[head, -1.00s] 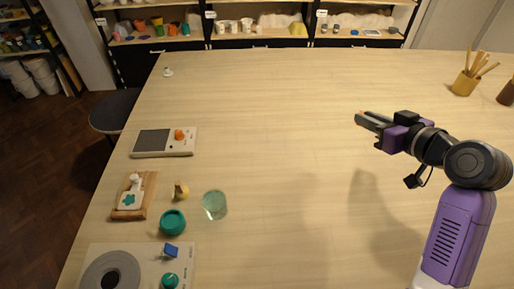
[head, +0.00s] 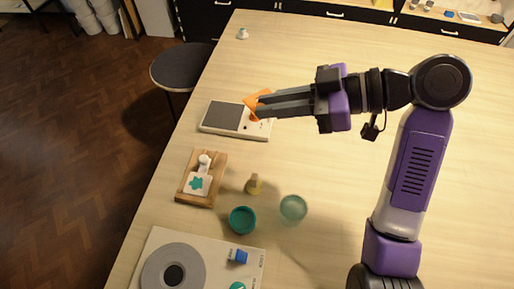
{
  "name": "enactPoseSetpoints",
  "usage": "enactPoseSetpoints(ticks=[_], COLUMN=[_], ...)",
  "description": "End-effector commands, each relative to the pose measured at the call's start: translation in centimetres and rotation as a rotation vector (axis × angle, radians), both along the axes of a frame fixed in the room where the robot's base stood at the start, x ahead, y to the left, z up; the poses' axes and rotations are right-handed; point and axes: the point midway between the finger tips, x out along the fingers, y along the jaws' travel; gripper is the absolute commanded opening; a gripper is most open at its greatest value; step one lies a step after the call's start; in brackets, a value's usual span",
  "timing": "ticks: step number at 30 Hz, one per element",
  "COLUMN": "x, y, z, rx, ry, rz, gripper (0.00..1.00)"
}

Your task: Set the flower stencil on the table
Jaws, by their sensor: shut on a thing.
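My gripper (head: 262,105) is shut on a thin orange piece (head: 258,97), above the far right part of the scale. Its outline is partly hidden by the fingers, and I cannot tell if it is the flower stencil. A white plate with a teal flower shape (head: 196,184) lies on a wooden board (head: 209,194), with a white knobbed thing beside the flower. The pale wood table (head: 330,165) is under all of these.
The scale (head: 226,115) has a dark pad and an orange thing near its right end. A small tan thing (head: 254,185), teal bowl (head: 242,220), glass (head: 293,208) and turntable unit (head: 216,265) stand nearer. A stool (head: 184,68) is beyond the left edge.

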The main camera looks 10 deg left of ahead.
Motion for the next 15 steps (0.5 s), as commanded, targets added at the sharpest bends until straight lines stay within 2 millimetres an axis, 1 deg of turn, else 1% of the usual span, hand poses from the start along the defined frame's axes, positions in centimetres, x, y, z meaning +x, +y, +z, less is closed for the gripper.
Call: enactPoseSetpoints(ticks=[4, 7, 11, 15], x=[-0.5, -0.4, -0.5, -0.5], y=[0.3, 0.4, 0.4, 0.3], z=[-0.3, -1.5, -4.5, -7.9], rx=[0.000, 0.001, 0.001, 0.001], ry=[-0.011, -0.008, -0.004, -0.003], rz=[0.004, 0.002, 0.002, 0.000], gripper=[0.00, 0.00, 0.00, 0.00])
